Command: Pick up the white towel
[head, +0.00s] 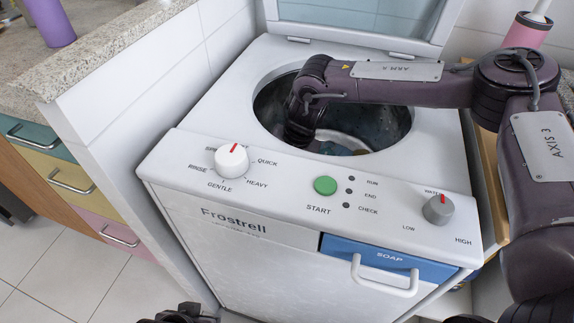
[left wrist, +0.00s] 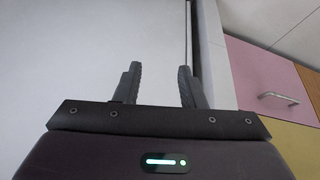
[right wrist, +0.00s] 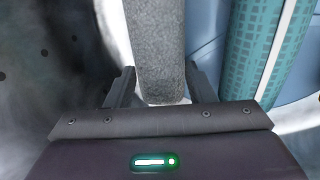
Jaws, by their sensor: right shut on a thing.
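My right arm reaches into the round drum (head: 265,105) of the top-loading washing machine, and its fingers are hidden inside in the head view. In the head view I cannot make the towel out clearly. My left gripper (left wrist: 158,84) is open and empty, low in front of the machine's white front.
A teal patterned cloth (right wrist: 250,50) with a white stripe lies right beside the towel. The machine's lid (head: 360,18) is open. The panel has a start button (head: 325,185) and knobs. A granite counter (head: 95,55) and drawers (head: 70,178) stand at left.

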